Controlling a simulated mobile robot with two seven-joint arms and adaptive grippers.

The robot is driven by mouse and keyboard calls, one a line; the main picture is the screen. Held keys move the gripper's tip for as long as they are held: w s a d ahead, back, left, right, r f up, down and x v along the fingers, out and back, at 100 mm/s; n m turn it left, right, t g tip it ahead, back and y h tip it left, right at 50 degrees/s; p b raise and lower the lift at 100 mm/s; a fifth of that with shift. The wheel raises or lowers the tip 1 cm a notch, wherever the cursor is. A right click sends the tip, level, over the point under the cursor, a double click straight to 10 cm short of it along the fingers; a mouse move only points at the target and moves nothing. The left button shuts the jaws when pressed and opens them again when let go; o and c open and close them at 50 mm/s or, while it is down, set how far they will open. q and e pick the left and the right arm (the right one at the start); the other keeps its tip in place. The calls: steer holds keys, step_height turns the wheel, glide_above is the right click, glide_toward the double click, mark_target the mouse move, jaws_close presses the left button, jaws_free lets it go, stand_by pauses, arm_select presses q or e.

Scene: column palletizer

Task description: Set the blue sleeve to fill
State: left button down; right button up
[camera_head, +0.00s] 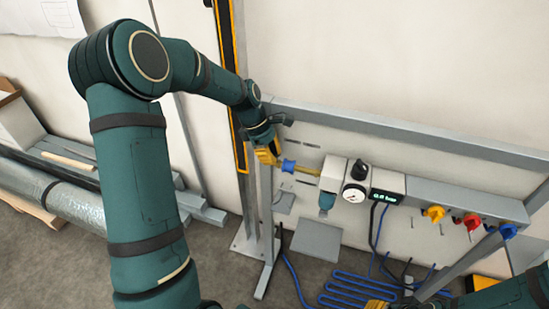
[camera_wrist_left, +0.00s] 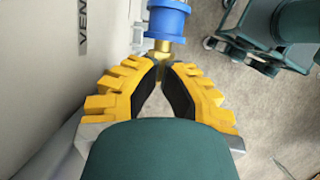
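The blue sleeve (camera_head: 288,165) sits on a brass pipe (camera_head: 307,171) that sticks out to the left of a white box on the grey rail. In the left wrist view the sleeve (camera_wrist_left: 168,20) is at the top, with a brass end (camera_wrist_left: 160,48) below it. My left gripper (camera_head: 267,156) is at the pipe's left end, just beside the sleeve. In the left wrist view its fingertips (camera_wrist_left: 163,66) are close together at the brass end; I cannot tell whether they touch it. My right gripper (camera_head: 376,304) is cut off at the bottom edge.
A round gauge (camera_head: 354,193), a lit display (camera_head: 385,197) and yellow (camera_head: 433,213), red (camera_head: 467,221) and blue (camera_head: 507,231) valve handles line the rail. Blue hose coils (camera_head: 350,286) lie below. A slotted orange-edged upright (camera_head: 232,90) stands behind my left forearm.

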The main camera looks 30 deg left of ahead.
mark_target(292, 163)
arm_select(q)
steer(key=shift+w+d, duration=0.15)
steer(key=shift+d, duration=0.3)
steer(key=d, duration=0.2)
steer(key=d+p, duration=0.1)
steer(key=shift+w+d, duration=0.55)
steer(key=shift+d, duration=0.3)
steer(key=shift+a+f, duration=0.1)
steer(key=shift+a, duration=0.15)
